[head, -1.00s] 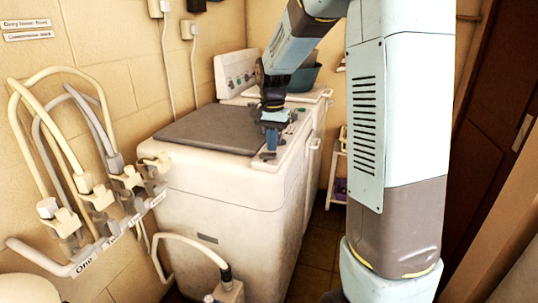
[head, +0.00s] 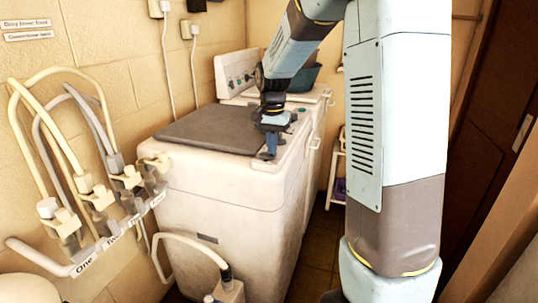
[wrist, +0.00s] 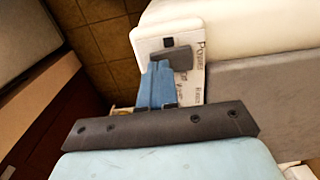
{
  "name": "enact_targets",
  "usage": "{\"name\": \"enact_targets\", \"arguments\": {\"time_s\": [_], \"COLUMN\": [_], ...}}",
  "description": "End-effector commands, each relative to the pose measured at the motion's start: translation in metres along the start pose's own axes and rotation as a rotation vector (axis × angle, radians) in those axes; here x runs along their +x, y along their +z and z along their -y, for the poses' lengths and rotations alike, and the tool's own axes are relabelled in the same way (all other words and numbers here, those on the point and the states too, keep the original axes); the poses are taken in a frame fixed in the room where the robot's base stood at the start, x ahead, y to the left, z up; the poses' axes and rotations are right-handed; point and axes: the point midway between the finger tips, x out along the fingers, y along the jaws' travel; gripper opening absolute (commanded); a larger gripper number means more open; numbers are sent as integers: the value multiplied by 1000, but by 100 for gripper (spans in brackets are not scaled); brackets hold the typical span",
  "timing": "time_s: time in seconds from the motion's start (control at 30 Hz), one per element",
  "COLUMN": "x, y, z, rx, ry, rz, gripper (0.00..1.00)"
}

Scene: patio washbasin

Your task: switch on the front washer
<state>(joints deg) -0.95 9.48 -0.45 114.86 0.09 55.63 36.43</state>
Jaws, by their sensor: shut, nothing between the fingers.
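The front washer (head: 235,190) is a worn white machine with a dark grey lid (head: 205,130) and a pale control strip along its right side. My gripper (head: 268,155) points down at the near end of that strip, with its blue fingers closed together. In the wrist view, my gripper (wrist: 158,66) is at the white panel, which carries printed "Power" lettering (wrist: 200,52). A dark grey block (wrist: 173,59) lies right beside the fingertips, and a small black square (wrist: 168,42) is just beyond. I cannot tell whether the fingers touch the block, or the switch's position.
A second washer with a knobbed back panel (head: 236,71) stands behind, with a teal basin (head: 304,77) on it. Hoses and taps (head: 85,190) are on the left wall. A narrow strip of tiled floor (head: 322,235) is free at the right.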

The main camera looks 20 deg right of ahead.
Motion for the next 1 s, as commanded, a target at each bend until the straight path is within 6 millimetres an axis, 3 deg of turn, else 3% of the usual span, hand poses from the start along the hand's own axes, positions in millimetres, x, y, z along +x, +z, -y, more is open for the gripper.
{"name": "enact_targets", "arguments": {"time_s": [0.6, 1.0], "x": [6, -18], "y": [0, 0], "z": [0, 0], "rx": [0, 0], "ry": [0, -1], "rz": [0, -1], "gripper": [0, 0]}}
